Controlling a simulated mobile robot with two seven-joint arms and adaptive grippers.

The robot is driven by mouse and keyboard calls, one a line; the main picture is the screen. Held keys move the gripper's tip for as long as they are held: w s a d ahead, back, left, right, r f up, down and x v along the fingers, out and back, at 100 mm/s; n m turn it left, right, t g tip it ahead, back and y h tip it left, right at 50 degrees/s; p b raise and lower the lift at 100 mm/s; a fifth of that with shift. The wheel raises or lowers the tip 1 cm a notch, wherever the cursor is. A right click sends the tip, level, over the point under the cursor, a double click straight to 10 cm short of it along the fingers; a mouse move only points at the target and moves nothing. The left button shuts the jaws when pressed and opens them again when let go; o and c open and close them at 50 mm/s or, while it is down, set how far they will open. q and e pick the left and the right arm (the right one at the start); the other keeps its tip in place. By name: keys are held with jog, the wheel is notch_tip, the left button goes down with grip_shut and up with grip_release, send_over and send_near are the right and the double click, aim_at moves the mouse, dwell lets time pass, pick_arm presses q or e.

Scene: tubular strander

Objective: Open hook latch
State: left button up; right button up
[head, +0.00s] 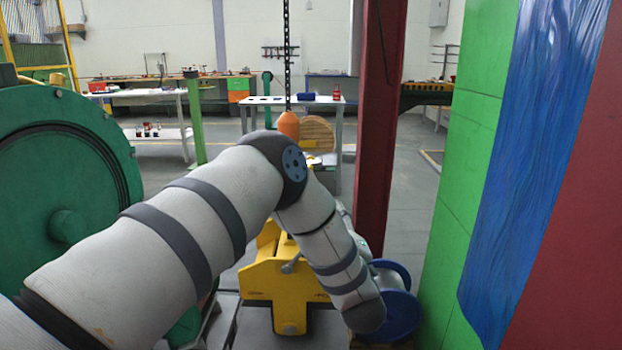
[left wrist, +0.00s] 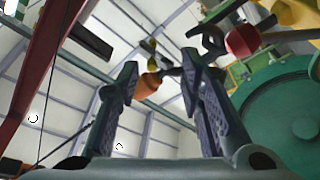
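An orange hook body (head: 289,125) hangs on a dark chain (head: 286,50) in the head view, behind my left arm's bend. Its lower part and any latch are hidden by the arm. In the left wrist view, which looks up at the roof, my left gripper (left wrist: 160,63) is open, its two dark fingers well apart. An orange piece (left wrist: 148,86) with dark and yellow parts shows between the fingers, seemingly beyond them. A red-orange rounded piece (left wrist: 242,40) is at upper right, beside a dark curved part. I cannot tell which piece carries the latch. My right gripper is not in view.
A yellow frame (head: 286,285) and a blue-rimmed spool (head: 398,305) stand below my arm. A large green wheel (head: 65,190) is at left. A red column (head: 379,120) and a green panel (head: 460,190) bound the right. Work tables (head: 300,101) are behind.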

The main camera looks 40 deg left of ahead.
pick_arm(q)
jog(key=w+a+r, duration=0.2)
jog(key=a, duration=0.1)
jog(key=w+a+r+n+g+y, duration=0.1)
jog(key=w+a+r, duration=0.1)
jog(key=a, duration=0.2)
jog(key=w+a+r+n, duration=0.1)
jog(key=a+r, duration=0.1)
jog(key=a, duration=0.2)
jog(key=shift+w+a+r+y+b, duration=0.2)
jog(key=shift+w+y+b, duration=0.1)
jog(key=shift+w+y, duration=0.1)
